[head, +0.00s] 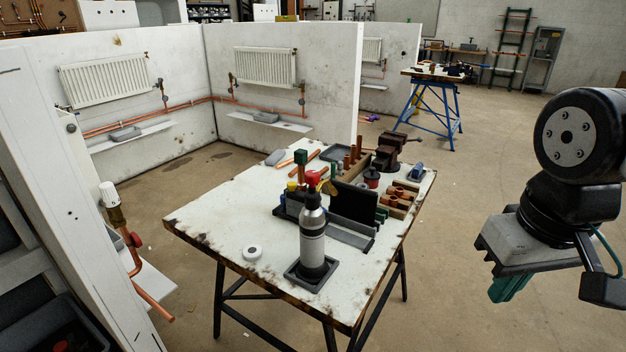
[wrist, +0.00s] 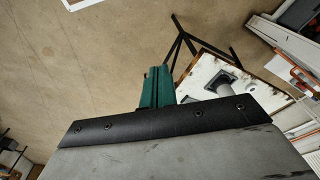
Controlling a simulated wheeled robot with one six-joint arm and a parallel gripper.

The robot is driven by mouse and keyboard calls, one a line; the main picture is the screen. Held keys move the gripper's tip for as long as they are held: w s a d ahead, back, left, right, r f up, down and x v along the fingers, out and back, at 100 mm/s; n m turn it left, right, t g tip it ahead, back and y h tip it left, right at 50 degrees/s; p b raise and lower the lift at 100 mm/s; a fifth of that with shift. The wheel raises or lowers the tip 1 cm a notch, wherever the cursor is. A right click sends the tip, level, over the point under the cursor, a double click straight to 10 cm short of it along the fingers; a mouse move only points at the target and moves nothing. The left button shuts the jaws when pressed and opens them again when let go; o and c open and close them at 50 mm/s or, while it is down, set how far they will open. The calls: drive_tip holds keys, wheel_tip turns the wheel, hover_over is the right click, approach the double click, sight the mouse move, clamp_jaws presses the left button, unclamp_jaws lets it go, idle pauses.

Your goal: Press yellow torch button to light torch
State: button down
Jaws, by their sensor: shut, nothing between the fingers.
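The torch (head: 312,240) stands upright in a dark square tray (head: 305,278) near the front of the worktable, with a silver-grey bottle and a red part on top. A small yellow part (head: 291,187) shows beside its head; I cannot tell if it is the button. No flame is visible. My gripper (head: 507,287) has teal fingers and hangs well to the right of the table, pointing down, apart from everything. In the wrist view the fingers (wrist: 157,86) are together and empty. The torch shows partly there beyond the gripper body (wrist: 218,88).
The white worktable (head: 215,215) also holds a tape roll (head: 252,253), a vise (head: 391,148), a wooden block rack (head: 399,198) and copper pipes. Radiator bays with white walls stand at left. The floor (head: 460,210) between table and arm is clear.

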wheel_tip(320, 180, up, 8)
drive_tip(key=m+t+y, duration=0.3)
drive_tip(key=t+y, duration=0.1)
drive_tip(key=t, duration=0.3)
hover_over(292, 187)
drive_tip(key=shift+d+r, duration=0.2)
drive_tip(key=shift+f, duration=0.15)
drive_tip(key=shift+f, duration=4.3)
drive_tip(key=shift+f, duration=0.1)
drive_tip(key=shift+f, duration=0.3)
